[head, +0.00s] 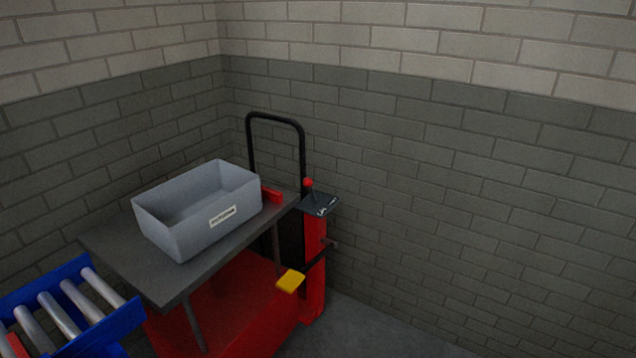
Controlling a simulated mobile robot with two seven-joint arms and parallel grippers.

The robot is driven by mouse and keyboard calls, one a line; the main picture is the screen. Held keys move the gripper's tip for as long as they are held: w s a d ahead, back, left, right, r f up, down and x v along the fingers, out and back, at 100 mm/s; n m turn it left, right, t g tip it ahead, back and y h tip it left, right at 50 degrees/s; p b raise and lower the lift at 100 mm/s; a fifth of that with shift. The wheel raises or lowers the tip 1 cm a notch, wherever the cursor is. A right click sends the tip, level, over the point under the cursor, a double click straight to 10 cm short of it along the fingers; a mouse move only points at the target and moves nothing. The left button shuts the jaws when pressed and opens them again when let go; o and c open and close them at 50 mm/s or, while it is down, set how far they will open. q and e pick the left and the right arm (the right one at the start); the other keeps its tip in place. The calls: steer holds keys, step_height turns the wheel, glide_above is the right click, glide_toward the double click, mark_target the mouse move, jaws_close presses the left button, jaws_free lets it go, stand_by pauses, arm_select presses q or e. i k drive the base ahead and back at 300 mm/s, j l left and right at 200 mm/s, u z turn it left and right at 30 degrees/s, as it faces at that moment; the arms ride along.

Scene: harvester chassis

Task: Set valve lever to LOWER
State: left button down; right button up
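The valve lever (309,186) is a short stick with a red knob. It stands on a dark plate (320,206) with small white markings, too small to read. The plate caps a red post (315,262) at the right end of a lift cart. The lever looks roughly upright; I cannot tell which setting it is in. Neither of my grippers shows in the head view.
A grey bin (198,212) with a white label stands on the cart's dark tabletop (130,258). A black handle frame (275,117) rises behind. A yellow pedal (290,281) sticks out below. A blue roller conveyor (62,310) is at lower left. Floor at lower right is clear.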

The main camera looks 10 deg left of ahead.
mark_target(308, 182)
steer(key=i+l, duration=0.25)
steer(key=i, duration=0.25)
steer(key=i+l, duration=0.25)
steer(key=i, duration=0.2)
steer(key=i+l, duration=0.25)
steer(key=i, duration=0.25)
